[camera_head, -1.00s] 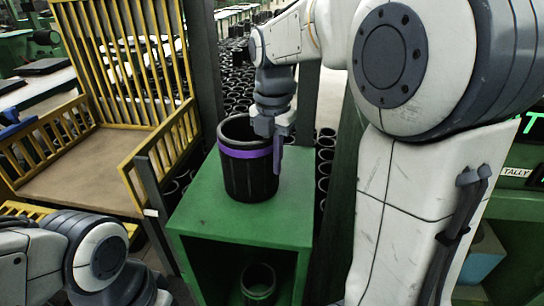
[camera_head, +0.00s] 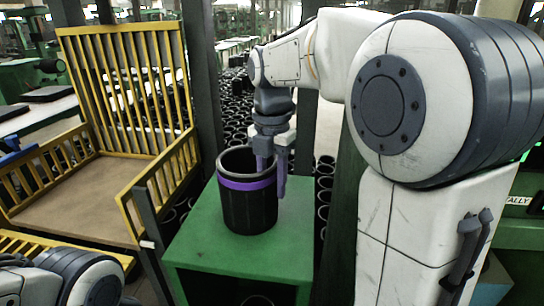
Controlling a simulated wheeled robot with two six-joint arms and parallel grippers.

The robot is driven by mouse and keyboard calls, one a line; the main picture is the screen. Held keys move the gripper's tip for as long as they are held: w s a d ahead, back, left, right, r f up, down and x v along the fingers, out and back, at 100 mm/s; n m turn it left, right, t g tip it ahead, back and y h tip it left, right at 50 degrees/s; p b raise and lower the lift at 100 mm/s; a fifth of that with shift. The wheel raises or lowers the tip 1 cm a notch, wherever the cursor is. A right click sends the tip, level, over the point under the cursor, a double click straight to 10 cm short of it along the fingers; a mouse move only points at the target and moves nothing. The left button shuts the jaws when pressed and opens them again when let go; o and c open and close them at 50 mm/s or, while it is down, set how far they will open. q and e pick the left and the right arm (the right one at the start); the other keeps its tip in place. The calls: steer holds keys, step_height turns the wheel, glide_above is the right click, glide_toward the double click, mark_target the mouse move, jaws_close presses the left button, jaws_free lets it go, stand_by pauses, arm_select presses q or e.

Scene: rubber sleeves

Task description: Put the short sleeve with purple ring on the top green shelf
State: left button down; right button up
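The short sleeve (camera_head: 248,210) is a black ribbed cylinder with a purple ring (camera_head: 240,184) below its open rim. It stands upright on the green top shelf (camera_head: 205,245). My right gripper (camera_head: 273,178) points down at the sleeve's right rim, with a gap showing between its two fingers. One finger is over or just inside the rim and the other hangs outside the right wall. I cannot tell if either touches it. Only part of my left arm shows at the bottom left; its gripper is out of view.
Another black sleeve (camera_head: 257,300) is partly visible in the compartment below the top shelf. A yellow-railed crate (camera_head: 120,80) stands to the left. Many black sleeves stand behind the shelf. Dark posts rise close behind it. The shelf top is bare around the sleeve.

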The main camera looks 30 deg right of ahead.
arm_select(q)
steer(key=shift+f, duration=0.15)
arm_select(e)
step_height(320, 180, up, 10)
steer(key=shift+f, duration=0.1)
stand_by(0.5)
